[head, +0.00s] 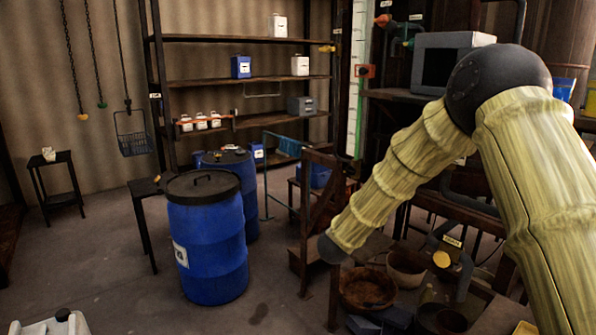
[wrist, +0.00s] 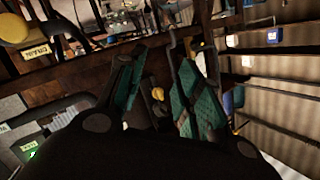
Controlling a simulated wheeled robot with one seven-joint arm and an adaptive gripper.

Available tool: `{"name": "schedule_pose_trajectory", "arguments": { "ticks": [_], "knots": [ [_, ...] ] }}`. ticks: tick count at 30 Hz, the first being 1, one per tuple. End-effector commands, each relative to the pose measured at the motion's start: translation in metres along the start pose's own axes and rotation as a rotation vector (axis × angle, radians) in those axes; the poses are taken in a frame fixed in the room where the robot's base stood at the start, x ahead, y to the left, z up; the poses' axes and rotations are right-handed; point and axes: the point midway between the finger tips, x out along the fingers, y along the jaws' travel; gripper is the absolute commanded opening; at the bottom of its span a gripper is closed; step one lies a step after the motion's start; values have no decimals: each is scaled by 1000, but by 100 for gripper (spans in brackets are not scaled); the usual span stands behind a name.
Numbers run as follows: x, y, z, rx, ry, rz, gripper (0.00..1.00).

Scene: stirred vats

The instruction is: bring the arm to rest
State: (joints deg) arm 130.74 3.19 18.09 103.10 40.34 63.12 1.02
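My arm, in pale yellow ribbed covers with a dark round elbow, reaches from the right side of the head view down to the middle. Its lower end stands in front of the wooden steps. My gripper does not show clearly in the head view. In the wrist view my gripper (wrist: 158,82) has its two teal-padded fingers spread apart. I see nothing held between them, only dark background with a small yellow thing beyond. The wrist view is turned on its side.
Blue drums (head: 207,250) with dark lids stand left of my arm. A tall shelf rack (head: 240,80) stands behind. Wooden steps (head: 312,225), pipes and a brown bowl (head: 367,289) crowd the area around my arm's end. The floor at left is mostly clear, with a small black stool (head: 58,185).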

Motion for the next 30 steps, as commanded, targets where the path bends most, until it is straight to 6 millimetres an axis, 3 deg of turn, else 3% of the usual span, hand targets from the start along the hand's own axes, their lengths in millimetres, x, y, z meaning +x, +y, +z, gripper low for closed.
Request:
{"name": "schedule_pose_trajectory", "arguments": {
  "ticks": [1,3,8,15,23,30],
  "knots": [
    [-4,23,25,-42,-44,5,35],
    [-10,51,54,-96,-100,8,35],
    [-31,115,116,-212,-234,15,35],
    [-83,216,196,-371,-451,31,35],
    [-164,325,261,-522,-703,53,35],
    [-259,420,296,-641,-954,80,35]
  ]
}}
